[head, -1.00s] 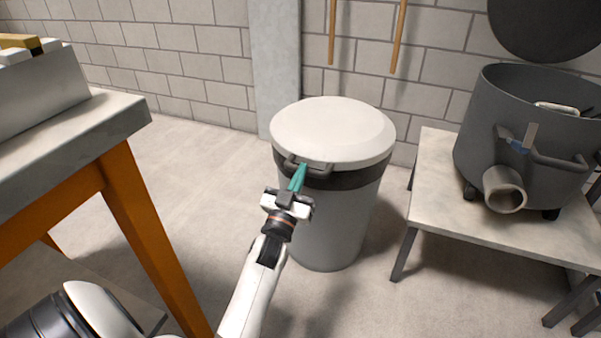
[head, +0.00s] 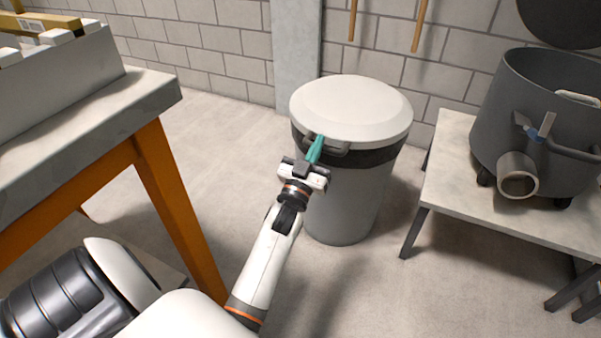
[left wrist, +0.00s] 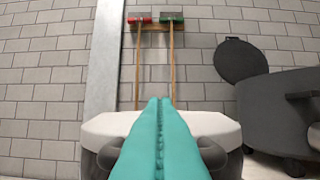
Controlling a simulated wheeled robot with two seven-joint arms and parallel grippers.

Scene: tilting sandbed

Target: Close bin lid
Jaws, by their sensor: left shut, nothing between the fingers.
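The bin (head: 345,200) is a pale grey cylinder with a dark band under its rim. Its white lid (head: 350,108) lies flat on top and looks closed. My left gripper (head: 315,149) is shut with teal fingers, empty, at the dark handle (head: 337,149) on the bin's front; I cannot tell if it touches. In the left wrist view the teal fingers (left wrist: 161,140) are together in front of the white lid (left wrist: 105,125), with dark handle parts (left wrist: 211,153) on both sides. My right gripper is not in view.
A grey table with orange legs (head: 172,190) stands at the left. A low bench (head: 455,190) at the right carries a dark grey vacuum drum (head: 540,115). Two wooden handles (head: 420,25) hang by the block wall. Open floor lies in front of the bin.

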